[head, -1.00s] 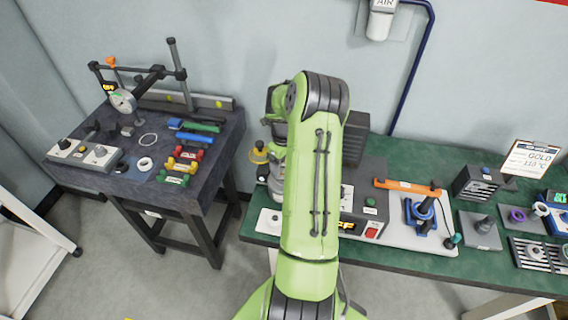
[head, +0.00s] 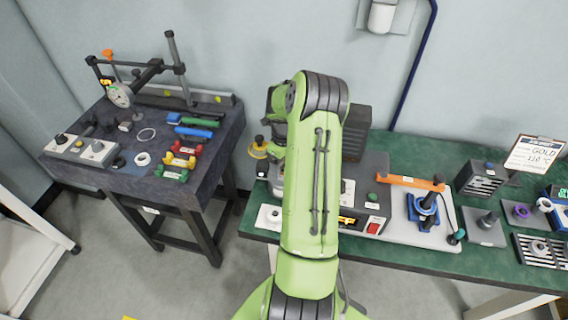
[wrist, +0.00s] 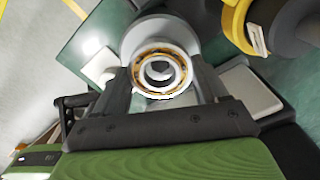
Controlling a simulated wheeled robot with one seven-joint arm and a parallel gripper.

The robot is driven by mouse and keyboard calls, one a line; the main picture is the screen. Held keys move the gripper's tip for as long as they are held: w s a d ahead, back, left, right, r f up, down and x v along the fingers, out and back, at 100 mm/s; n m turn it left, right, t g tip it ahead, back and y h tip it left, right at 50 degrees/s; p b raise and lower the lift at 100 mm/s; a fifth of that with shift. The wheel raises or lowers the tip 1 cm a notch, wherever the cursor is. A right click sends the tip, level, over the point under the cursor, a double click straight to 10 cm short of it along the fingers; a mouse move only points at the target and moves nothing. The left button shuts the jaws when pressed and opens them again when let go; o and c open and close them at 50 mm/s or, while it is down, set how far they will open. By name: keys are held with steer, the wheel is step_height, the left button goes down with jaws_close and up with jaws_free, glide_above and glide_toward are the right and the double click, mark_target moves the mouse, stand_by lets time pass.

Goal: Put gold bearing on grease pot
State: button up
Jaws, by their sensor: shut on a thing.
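My gripper (wrist: 166,88) is shut on the gold bearing (wrist: 182,64), a pale ring with a gold inner band, seen from above in the wrist view. A round light-grey top (wrist: 138,34) shows directly behind the bearing; it may be the grease pot, but I cannot tell for sure. I cannot tell whether the bearing touches it. In the head view my green arm hides the gripper and the bearing. A grey round body under a gripper-like part (head: 278,160) shows partly left of my arm.
A yellow-collared black-topped part (head: 258,150) stands close by, and a yellow and black thing (wrist: 240,25) fills the wrist view's upper right. An orange-armed rig (head: 408,182) and the clipboard (head: 535,153) are farther right on the green bench (head: 490,265). The dark table (head: 190,150) is left.

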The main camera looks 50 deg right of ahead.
steer(key=shift+f+b, duration=0.4)
steer(key=shift+f, duration=0.05)
steer(key=o, duration=1.3)
step_height(320, 180, up, 8)
steer(key=p, duration=0.5)
